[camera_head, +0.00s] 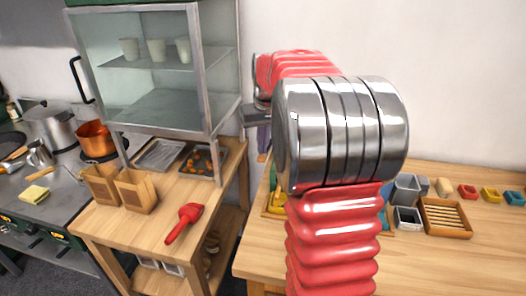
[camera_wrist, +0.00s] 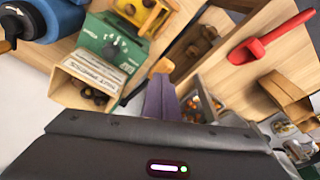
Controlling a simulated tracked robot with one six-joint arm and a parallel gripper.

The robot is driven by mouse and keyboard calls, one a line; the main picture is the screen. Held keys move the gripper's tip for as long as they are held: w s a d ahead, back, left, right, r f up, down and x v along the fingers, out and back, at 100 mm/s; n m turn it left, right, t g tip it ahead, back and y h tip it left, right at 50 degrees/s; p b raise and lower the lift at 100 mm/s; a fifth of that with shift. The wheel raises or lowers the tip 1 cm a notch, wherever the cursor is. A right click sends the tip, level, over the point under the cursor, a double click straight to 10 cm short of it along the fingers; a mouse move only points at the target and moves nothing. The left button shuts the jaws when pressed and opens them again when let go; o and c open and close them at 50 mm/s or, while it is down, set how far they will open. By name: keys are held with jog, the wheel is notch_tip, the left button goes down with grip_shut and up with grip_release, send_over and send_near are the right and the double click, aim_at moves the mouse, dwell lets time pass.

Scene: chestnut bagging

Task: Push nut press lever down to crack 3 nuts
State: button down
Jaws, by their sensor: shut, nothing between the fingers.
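My gripper (camera_wrist: 160,98) is shut and empty, its purple fingers pointing down over the gap between the two wooden tables in the wrist view. In the head view its fingers (camera_head: 263,138) show only in part behind my arm. A labelled wooden box (camera_wrist: 98,72) holds several dark nuts.
A green device (camera_wrist: 112,42), a yellow device (camera_wrist: 142,14) and a blue cylinder (camera_wrist: 62,18) stand near the box. A red scoop (camera_head: 183,222) lies on the left table below a glass cabinet (camera_head: 160,70). My arm hides much of the right table (camera_head: 480,250), whose front is clear.

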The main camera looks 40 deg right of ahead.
aim_at(262, 157)
jog(key=shift+s+f, duration=0.1)
jog(key=shift+f, duration=1.05)
jog(key=shift+s+a+f, duration=0.15)
jog(key=shift+f, duration=0.85)
jog(key=shift+s+a+f, duration=0.1)
jog(key=shift+f, duration=0.5)
jog(key=shift+s+a+f, duration=0.1)
jog(key=shift+f, duration=0.45)
